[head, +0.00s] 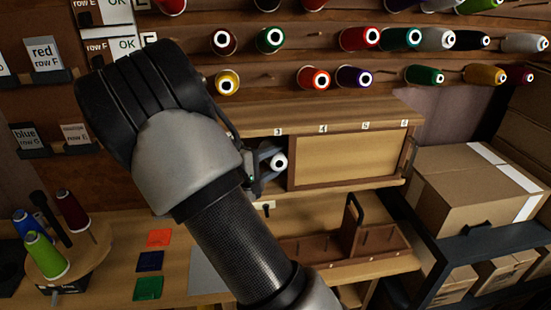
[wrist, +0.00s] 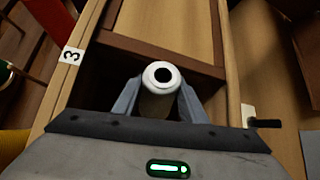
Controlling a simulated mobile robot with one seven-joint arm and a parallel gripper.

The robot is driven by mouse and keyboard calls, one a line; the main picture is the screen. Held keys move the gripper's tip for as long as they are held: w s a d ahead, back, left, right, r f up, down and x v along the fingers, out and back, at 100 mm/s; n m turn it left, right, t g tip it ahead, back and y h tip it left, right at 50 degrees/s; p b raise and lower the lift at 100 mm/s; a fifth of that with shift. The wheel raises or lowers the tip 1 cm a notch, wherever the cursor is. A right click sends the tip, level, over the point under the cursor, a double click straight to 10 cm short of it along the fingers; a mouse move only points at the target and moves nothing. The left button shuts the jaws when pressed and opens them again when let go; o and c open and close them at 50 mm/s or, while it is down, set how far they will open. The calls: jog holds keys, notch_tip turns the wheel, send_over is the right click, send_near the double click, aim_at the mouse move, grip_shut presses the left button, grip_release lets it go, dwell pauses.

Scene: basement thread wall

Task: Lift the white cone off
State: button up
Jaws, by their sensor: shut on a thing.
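The white cone (head: 279,163) shows its round end with a dark hole, in front of the cabinet opening by the label 3. In the wrist view the white cone (wrist: 161,76) sits between the two fingers, its end facing up in the picture. My gripper (head: 268,166) is shut on it; the fingers (wrist: 160,100) press on both sides in the wrist view. My arm hides much of the cabinet's left part in the head view. Whether the cone still rests on a peg or support is hidden.
A wooden cabinet (head: 345,119) with numbered bays has a closed tan panel (head: 345,160) right of the cone. Coloured cones hang on the wall above, such as a red cone (head: 314,78). A cardboard box (head: 476,190) stands at the right. A wooden rack (head: 310,250) lies below.

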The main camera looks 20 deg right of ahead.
aim_at(287, 163)
jog(key=shift+s+a+r, duration=0.1)
jog(key=shift+s+a, duration=0.15)
jog(key=shift+s, duration=1.15)
jog(key=shift+c, duration=0.5)
jog(key=shift+s+a+r, duration=0.25)
jog(key=shift+s, duration=0.35)
jog(key=shift+s+a+r, duration=0.25)
jog(key=shift+s, duration=0.3)
jog(key=shift+s+a+r, duration=0.1)
jog(key=shift+s+a, duration=0.1)
jog(key=shift+s, duration=0.55)
jog(key=shift+r, duration=0.1)
jog(key=shift+s+a+r+p, duration=0.2)
jog(key=shift+s+r, duration=0.25)
jog(key=shift+s, duration=0.15)
jog(key=shift+s+a+r+p, duration=0.15)
jog(key=shift+s+r+p, duration=0.1)
jog(key=shift+s+r, duration=0.3)
jog(key=shift+s+a+r+p, duration=0.2)
jog(key=shift+s+r, duration=0.15)
jog(key=shift+s, duration=0.35)
